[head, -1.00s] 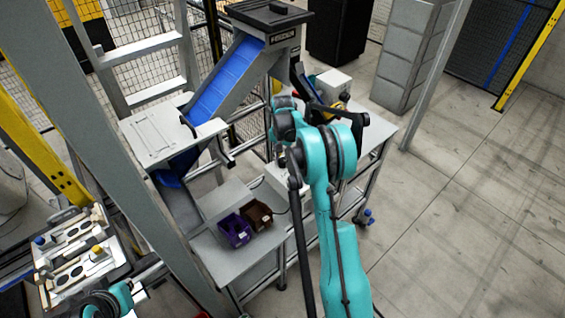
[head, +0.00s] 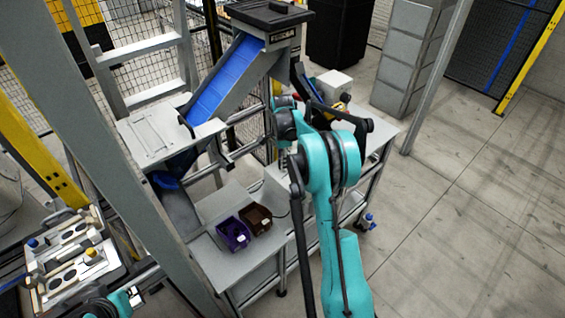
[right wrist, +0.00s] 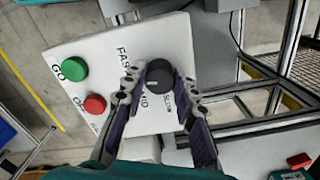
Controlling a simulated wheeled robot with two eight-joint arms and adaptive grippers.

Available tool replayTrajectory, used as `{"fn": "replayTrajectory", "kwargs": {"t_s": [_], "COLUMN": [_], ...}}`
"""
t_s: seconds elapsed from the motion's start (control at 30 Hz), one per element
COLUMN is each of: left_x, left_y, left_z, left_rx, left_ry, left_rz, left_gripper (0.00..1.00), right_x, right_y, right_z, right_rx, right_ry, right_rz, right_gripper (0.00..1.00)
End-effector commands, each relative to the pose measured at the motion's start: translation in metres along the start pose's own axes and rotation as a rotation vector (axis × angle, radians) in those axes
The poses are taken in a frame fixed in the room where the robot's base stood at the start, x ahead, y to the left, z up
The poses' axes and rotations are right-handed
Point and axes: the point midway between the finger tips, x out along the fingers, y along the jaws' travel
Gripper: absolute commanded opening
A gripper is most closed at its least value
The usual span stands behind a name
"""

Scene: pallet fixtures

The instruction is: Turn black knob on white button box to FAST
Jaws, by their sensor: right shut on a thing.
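The white button box (right wrist: 165,40) fills the middle of the right wrist view, tilted in the picture. It carries a green button (right wrist: 74,68) by GO, a red button (right wrist: 95,104) and a black knob (right wrist: 160,78). FAST is printed up-left of the knob, MID below-left and SLOW below it. A small pale mark shows on the knob's left side, roughly on the MID side. My right gripper (right wrist: 160,84) has its fingers on both sides of the knob, shut on it. In the head view my right arm hides much of this spot. My left gripper is not clearly visible.
A purple bin (head: 233,235) and a brown bin (head: 257,219) stand on the low grey table (head: 235,265). A blue chute (head: 217,88) slopes down behind. Open floor (head: 480,200) lies to the right.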

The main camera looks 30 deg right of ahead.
Motion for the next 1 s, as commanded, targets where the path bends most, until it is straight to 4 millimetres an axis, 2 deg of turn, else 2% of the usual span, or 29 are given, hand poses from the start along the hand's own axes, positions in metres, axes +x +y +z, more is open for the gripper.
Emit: {"fn": "replayTrajectory", "kwargs": {"t_s": [0.4, 1.0], "left_x": [0.0043, 0.0051], "left_y": [0.0, 0.0], "left_z": [0.0031, 0.0036], "left_rx": [0.0, 0.0], "left_ry": [0.0, 0.0], "left_rz": [0.0, 0.0], "left_gripper": [0.0, 0.0], "right_x": [-0.0001, -0.0005], "right_y": [-0.0004, -0.0006], "right_z": [0.0, 0.0], "right_rx": [0.28, 0.37], "right_ry": [0.0, 0.0], "right_rz": [-0.001, -0.002], "right_gripper": [0.0, 0.0]}}
